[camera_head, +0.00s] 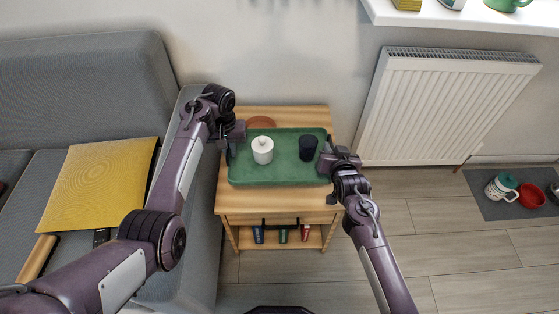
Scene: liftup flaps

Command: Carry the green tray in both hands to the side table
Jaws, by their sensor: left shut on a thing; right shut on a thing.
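The green tray (285,174) is over the top of the wooden side table (235,198); I cannot tell whether it rests on it or is held just above. A white lidded jar (262,150) and a dark cup (307,147) stand upright on the tray. My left gripper (231,147) is shut on the tray's left edge. My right gripper (330,167) is shut on the tray's right edge. The fingertips are partly hidden by the gripper bodies.
A brown round thing (261,122) lies behind the tray on the table. Small items stand on the table's lower shelf (310,238). A grey sofa (80,90) with a yellow cushion (97,183) is at left. A radiator (445,105) and a mat with crockery (510,205) are at right.

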